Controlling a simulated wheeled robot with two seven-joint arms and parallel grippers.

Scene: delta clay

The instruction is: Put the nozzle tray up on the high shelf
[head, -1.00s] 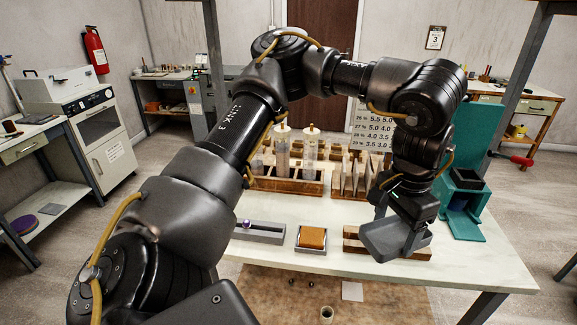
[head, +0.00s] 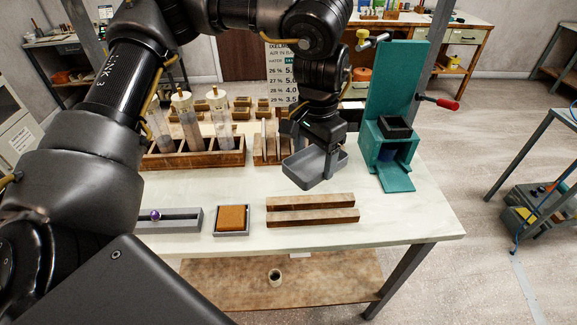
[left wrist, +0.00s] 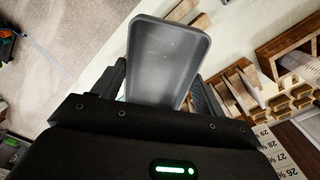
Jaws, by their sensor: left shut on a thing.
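The nozzle tray is a shallow grey tray (head: 316,168) with a raised rim. My left gripper (head: 322,138) is shut on one edge of it and holds it over the bench, behind two wooden rails (head: 310,210). In the left wrist view the tray (left wrist: 168,60) sticks out between the fingers of the left gripper (left wrist: 162,92). I cannot see clearly whether anything lies in it. The high shelf's board does not show; a grey upright (head: 436,60) stands behind the bench. My right gripper is not in view.
A teal press-like stand (head: 395,100) is just right of the tray. A wooden rack with clear tubes (head: 215,153) and a slotted wooden rack (head: 262,152) stand left of it. A sponge in a grey dish (head: 232,218) lies in front. The bench's right front (head: 410,225) is clear.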

